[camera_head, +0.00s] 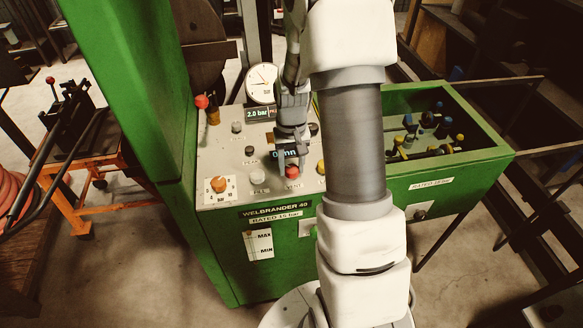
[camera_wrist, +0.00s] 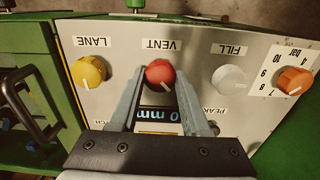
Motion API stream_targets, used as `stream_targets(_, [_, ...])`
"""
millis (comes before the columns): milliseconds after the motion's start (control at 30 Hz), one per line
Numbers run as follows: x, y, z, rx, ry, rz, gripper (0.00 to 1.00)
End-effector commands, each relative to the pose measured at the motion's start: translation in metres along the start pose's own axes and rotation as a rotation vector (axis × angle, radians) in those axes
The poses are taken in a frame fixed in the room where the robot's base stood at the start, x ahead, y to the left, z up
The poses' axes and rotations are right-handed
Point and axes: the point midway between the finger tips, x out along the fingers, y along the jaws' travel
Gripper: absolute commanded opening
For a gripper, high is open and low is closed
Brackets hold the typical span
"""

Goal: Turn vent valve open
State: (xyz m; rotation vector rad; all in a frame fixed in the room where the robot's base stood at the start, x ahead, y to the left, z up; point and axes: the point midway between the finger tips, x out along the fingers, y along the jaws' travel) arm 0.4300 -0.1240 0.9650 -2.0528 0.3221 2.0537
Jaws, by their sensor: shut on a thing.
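The vent valve is a red round knob (camera_wrist: 160,73) under an upside-down VENT label in the wrist view. Its white pointer line runs toward the lower right there. It also shows in the head view as a red knob (camera_head: 292,171) above the VENT label on the sloped panel. My gripper (camera_wrist: 159,80) has one finger on each side of the knob and is shut on it. In the head view my gripper (camera_head: 291,163) reaches down to the panel from above. The gripper hides part of the panel and display behind it.
In the wrist view, a yellow LANE knob (camera_wrist: 88,71) and a white FILL knob (camera_wrist: 228,78) flank the vent knob. An orange dial (camera_wrist: 294,80) sits farther right. The head view shows a round gauge (camera_head: 262,84), a 2.0 bar display (camera_head: 257,114) and a green bin (camera_head: 450,185).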

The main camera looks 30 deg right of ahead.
Motion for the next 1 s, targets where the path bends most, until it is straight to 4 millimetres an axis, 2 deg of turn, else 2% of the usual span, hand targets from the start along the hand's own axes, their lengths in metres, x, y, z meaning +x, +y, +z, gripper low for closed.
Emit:
stream_targets(600, [-0.0011,-0.0006,-0.0010,0.550,0.003,-0.001,0.00])
stream_targets(1000, [-0.0012,-0.0003,-0.0011,0.738,0.003,-0.001,0.00])
